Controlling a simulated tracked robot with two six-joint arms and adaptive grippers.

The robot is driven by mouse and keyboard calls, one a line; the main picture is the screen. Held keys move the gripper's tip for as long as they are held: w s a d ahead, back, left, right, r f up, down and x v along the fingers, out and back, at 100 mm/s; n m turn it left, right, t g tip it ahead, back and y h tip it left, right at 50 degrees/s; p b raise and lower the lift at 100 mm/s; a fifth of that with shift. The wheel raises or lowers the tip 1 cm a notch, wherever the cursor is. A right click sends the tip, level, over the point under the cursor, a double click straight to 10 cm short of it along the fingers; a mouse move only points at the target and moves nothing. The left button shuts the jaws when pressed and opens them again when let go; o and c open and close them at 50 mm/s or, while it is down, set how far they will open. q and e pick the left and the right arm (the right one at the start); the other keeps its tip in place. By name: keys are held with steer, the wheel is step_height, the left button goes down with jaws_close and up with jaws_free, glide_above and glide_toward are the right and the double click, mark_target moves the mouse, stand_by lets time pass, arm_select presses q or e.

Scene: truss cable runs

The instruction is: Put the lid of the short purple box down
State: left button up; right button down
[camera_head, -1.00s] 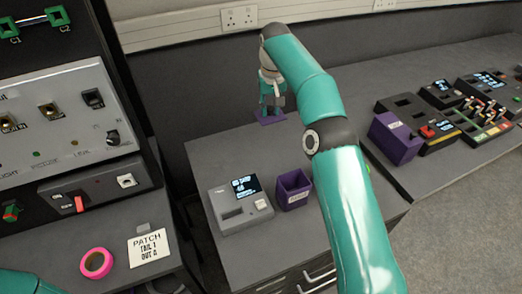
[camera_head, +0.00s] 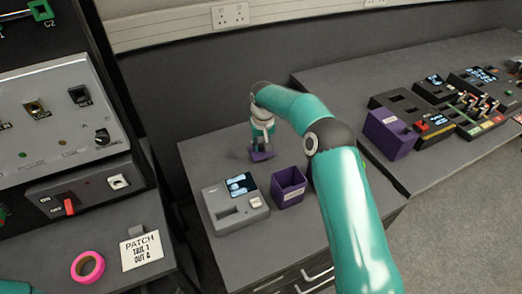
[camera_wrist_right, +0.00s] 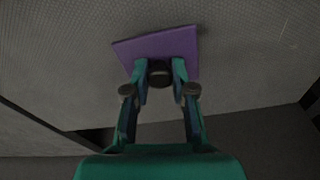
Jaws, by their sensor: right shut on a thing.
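The purple lid (camera_head: 262,156) is held by my right gripper (camera_head: 262,142), over the back of the grey bench behind the short box. It looks tilted in the head view. I cannot tell whether it touches the bench. In the right wrist view the lid (camera_wrist_right: 158,44) is a flat purple plate, and the fingers of my right gripper (camera_wrist_right: 160,72) are shut on a dark round knob at its near side. The short purple box (camera_head: 289,188) stands open on the bench, in front of the lid and slightly right.
A grey device with a screen (camera_head: 236,204) stands left of the short box. A taller purple box (camera_head: 388,135) and dark modules (camera_head: 432,122) stand on the right bench. A pink tape roll (camera_head: 88,266) and a patch card (camera_head: 141,248) lie front left. Bench behind the device is clear.

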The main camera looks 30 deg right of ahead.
mark_target(262, 145)
steer(key=shift+f, duration=1.4)
steer(key=c, duration=1)
jaws_free()
steer(key=shift+f, duration=0.1)
steer(key=shift+o, duration=0.2)
step_height(262, 145, up, 12)
steer(key=s+b, duration=0.1)
steer(key=shift+s+a, duration=0.15)
steer(key=shift+s, duration=0.1)
